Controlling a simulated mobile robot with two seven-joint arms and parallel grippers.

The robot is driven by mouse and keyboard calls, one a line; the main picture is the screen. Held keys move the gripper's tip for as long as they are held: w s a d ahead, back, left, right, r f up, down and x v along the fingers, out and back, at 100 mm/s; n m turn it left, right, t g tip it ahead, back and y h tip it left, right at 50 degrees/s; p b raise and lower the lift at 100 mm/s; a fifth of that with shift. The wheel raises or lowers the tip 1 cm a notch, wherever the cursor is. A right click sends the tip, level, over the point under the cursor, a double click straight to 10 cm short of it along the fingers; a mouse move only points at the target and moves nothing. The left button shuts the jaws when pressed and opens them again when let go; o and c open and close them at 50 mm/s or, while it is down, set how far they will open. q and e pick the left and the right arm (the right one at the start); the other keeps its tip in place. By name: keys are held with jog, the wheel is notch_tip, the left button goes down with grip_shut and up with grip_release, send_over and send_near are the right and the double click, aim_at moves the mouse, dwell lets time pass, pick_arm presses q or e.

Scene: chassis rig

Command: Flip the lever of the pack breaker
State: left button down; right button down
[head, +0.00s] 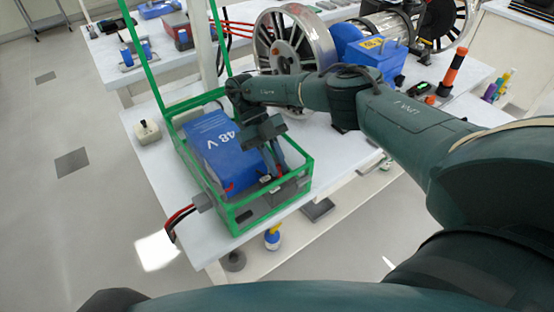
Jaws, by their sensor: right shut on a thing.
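A blue battery pack marked "48 V" (222,145) lies inside a green open frame (240,228) on the white bench. The pack breaker seems to be the dark grey unit (258,207) at the frame's near end, beside the pack. My right gripper (276,174) reaches down into the frame from above, at this unit. Its fingers are shut on a small part there, which looks like the breaker's lever. The fingers hide most of the lever, so its position is unclear. My left gripper is out of view.
Green uprights and the frame rim stand around the pack. Red and black cables (178,219) leave a grey connector at the frame's left. A small pale box with a black knob (148,131) sits left. A large wheel (296,45) and blue box (374,60) stand behind.

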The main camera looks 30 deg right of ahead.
jog(key=shift+w+g, duration=0.15)
jog(key=shift+g, duration=0.25)
jog(key=shift+f, duration=0.1)
dwell(0.5)
jog(key=c, duration=1.4)
grip_release()
